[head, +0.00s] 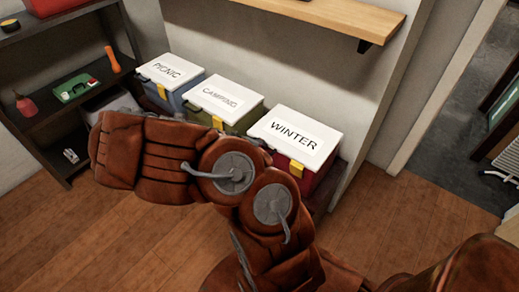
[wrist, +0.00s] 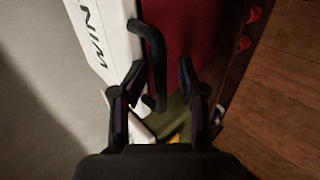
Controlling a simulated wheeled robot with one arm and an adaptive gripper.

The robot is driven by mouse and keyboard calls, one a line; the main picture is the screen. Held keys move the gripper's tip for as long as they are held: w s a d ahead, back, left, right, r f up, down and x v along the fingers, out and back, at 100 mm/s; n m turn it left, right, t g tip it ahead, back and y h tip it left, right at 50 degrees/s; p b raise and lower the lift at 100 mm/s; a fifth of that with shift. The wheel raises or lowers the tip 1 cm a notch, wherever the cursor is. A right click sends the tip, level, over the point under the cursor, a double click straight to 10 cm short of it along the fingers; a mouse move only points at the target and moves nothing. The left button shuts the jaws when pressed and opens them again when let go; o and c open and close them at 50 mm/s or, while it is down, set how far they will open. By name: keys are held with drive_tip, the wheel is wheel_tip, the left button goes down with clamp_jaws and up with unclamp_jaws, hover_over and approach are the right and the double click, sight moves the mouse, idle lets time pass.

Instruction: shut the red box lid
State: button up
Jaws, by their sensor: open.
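The red box (head: 315,180) has a white lid (head: 300,135) marked WINTER and a yellow latch, and stands at the right end of a row of boxes in the head view. The lid looks flat on the box; I cannot tell if it is fully shut. In the wrist view the lid (wrist: 100,38) is at left beside the red side (wrist: 195,40), with a black bent handle (wrist: 152,50) along it. My gripper (wrist: 161,72) is open, its fingers either side of the handle's lower part; I cannot tell if they touch. The head view does not show it.
Left of it stand a green box (head: 236,118) with a lid marked CAMPING and a blue box (head: 192,88) marked PICNIC. A dark shelf (head: 70,50) is at left. A wooden shelf (head: 330,15) hangs above. The wooden floor (head: 130,230) in front is clear.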

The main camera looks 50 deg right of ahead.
drive_tip(key=shift+r, duration=0.15)
drive_tip(key=shift+a+r+p, duration=0.15)
drive_tip(key=shift+r+p, duration=0.05)
drive_tip(key=shift+p, duration=0.5)
drive_tip(key=shift+p+v, duration=1.3)
drive_tip(key=shift+p, duration=1.95)
drive_tip(key=shift+p+v, duration=2.9)
drive_tip(key=shift+p, duration=0.25)
drive_tip(key=shift+a+f, duration=0.1)
drive_tip(key=shift+f, duration=0.05)
